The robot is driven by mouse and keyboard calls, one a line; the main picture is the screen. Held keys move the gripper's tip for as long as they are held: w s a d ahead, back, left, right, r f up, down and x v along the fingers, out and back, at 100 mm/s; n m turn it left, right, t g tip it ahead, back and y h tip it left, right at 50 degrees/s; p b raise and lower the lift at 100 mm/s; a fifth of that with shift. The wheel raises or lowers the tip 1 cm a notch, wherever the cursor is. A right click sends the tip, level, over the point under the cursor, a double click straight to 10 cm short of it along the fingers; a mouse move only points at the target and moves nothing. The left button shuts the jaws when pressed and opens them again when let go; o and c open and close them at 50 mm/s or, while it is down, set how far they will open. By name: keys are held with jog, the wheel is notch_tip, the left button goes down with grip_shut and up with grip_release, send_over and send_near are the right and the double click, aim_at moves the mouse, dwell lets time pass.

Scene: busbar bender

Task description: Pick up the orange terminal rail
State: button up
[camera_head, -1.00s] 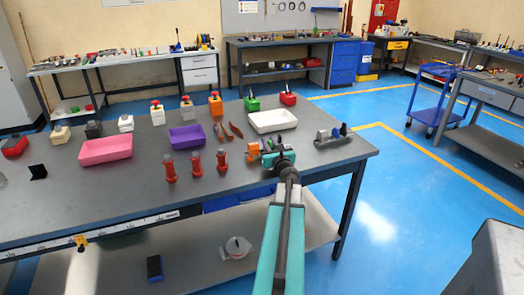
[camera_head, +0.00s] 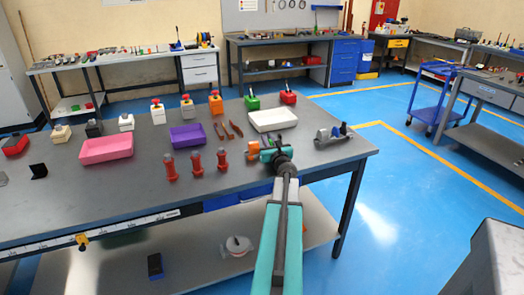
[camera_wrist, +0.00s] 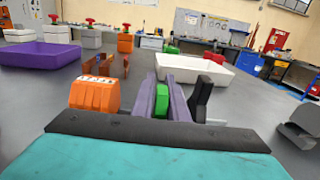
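The orange terminal rail (camera_head: 254,151) stands on the grey workbench (camera_head: 130,190) near its front right part, just left of my gripper's end. In the wrist view the orange rail (camera_wrist: 95,95), a block with a row of pale marks, is left of the centre. My gripper (camera_head: 269,150) is low at the bench, seen from behind. In the wrist view two purple-grey bars (camera_wrist: 163,98), which look like its fingers, stand close together with a green piece (camera_wrist: 162,102) showing between them. I cannot tell whether they touch it. The orange rail is outside them, to the left.
A black upright part (camera_wrist: 200,98) stands close on the right. A white tray (camera_head: 273,120) lies behind, a purple tray (camera_head: 187,136) and pink tray (camera_head: 107,149) to the left. Red posts (camera_head: 196,163) stand left of my gripper. A grey metal device (camera_head: 332,134) is at the right.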

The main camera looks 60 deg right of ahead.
grip_shut()
jog(key=shift+r, duration=0.1)
